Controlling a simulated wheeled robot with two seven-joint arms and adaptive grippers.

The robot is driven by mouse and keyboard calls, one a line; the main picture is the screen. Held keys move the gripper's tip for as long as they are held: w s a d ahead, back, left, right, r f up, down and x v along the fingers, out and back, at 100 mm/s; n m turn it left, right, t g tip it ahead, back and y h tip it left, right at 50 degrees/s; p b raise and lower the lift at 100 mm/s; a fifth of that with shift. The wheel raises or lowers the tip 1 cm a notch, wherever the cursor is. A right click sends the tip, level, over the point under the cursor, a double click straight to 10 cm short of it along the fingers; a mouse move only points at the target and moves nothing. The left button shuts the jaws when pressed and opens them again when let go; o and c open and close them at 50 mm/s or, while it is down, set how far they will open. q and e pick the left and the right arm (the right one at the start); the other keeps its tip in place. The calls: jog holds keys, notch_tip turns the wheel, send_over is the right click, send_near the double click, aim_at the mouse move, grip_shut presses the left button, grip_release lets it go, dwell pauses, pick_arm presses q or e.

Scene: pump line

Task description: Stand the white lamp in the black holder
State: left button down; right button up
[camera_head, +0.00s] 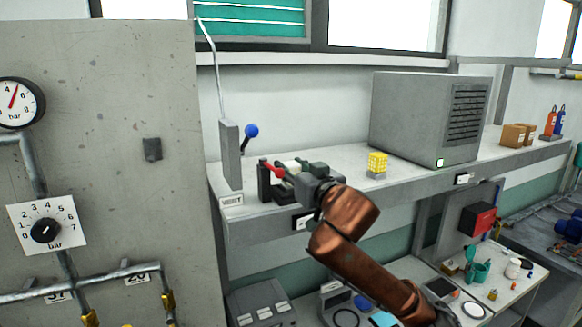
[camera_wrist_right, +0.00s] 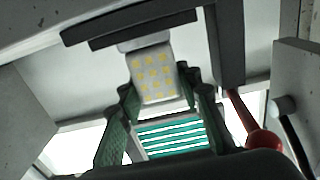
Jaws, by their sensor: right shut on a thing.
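My right gripper (camera_head: 297,168) is over the shelf, to the left of the grey cabinet. In the right wrist view its green fingers (camera_wrist_right: 160,105) are shut on the white lamp (camera_wrist_right: 153,78), whose face carries several yellow squares. A small white part of the lamp (camera_head: 290,164) shows between the fingers in the head view. The black holder (camera_head: 264,181) stands on the shelf just left of the gripper, partly hidden by it. A dark upright piece, probably part of the holder, is close to the lamp in the wrist view. I cannot tell whether they touch. My left gripper is not in view.
A red-knobbed lever (camera_head: 272,169) is close beside the gripper. A blue-knobbed lever (camera_head: 250,131) stands behind it on the left. A yellow block (camera_head: 377,162) and the large grey cabinet (camera_head: 425,118) are to the right. The shelf is clear around the yellow block.

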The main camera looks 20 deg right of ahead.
jog(key=shift+a, duration=0.2)
jog(key=shift+f, duration=0.1)
jog(key=o, duration=1.1)
jog(key=shift+d, duration=0.1)
jog(key=shift+o, duration=0.6)
jog(key=shift+r, duration=0.2)
jog(key=s+b, duration=0.2)
jog(key=s, duration=1)
jog(key=shift+d, duration=0.4)
